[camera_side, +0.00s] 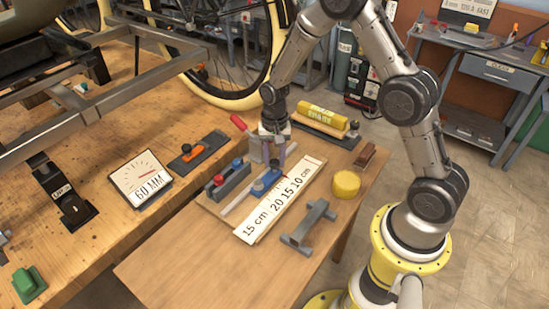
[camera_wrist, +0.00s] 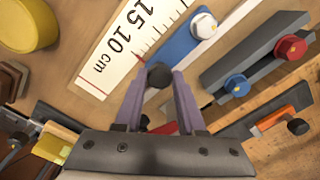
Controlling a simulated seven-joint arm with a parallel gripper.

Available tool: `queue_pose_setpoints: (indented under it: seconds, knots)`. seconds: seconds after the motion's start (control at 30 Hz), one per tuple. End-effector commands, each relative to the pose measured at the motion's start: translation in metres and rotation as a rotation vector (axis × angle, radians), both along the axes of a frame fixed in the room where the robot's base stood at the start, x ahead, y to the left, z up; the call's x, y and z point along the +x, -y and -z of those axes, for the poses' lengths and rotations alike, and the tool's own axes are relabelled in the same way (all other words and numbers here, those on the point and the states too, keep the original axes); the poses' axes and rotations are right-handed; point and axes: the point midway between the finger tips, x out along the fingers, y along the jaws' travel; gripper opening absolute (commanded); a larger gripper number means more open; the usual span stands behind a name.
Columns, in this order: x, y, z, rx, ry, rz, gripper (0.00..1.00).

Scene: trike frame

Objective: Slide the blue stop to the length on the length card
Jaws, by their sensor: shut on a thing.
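The blue stop (camera_side: 267,181) sits on a pale rail beside the white ruler (camera_side: 306,171). In the wrist view the blue stop (camera_wrist: 181,46) has a white bolt head and a black knob (camera_wrist: 160,75). My gripper (camera_side: 279,163) is over the far end of the stop. Its purple fingers (camera_wrist: 160,88) are shut on the black knob. White lettering strip "15 cm" (camera_side: 256,224) lies at the near end of the ruler; I cannot tell whether it is a separate length card. The ruler (camera_wrist: 117,61) shows 15 and 10 cm in the wrist view.
A grey clamp block (camera_side: 228,182) with red and blue knobs stands close left of the rail. A yellow round tin (camera_side: 346,184) and a grey bracket (camera_side: 309,226) lie to the right. A "60 MM" dial card (camera_side: 141,180) lies on the left bench. The near tabletop is clear.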

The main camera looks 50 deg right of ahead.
Motion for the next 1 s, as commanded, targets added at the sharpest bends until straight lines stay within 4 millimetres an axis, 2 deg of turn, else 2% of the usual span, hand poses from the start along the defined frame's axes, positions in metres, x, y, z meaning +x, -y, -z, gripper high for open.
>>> queue_pose_setpoints:
  seconds: [0.3, 0.63, 0.97, 1.0]
  knots:
    - [0.000, 0.000, -0.001, -0.001, 0.001, 0.000, 0.00]
    - [0.001, -0.047, -0.001, 0.000, 0.001, -0.004, 0.00]
    - [0.000, -0.050, -0.001, 0.000, 0.001, -0.001, 0.00]
    - [0.000, -0.050, -0.001, 0.000, 0.001, -0.001, 0.44]
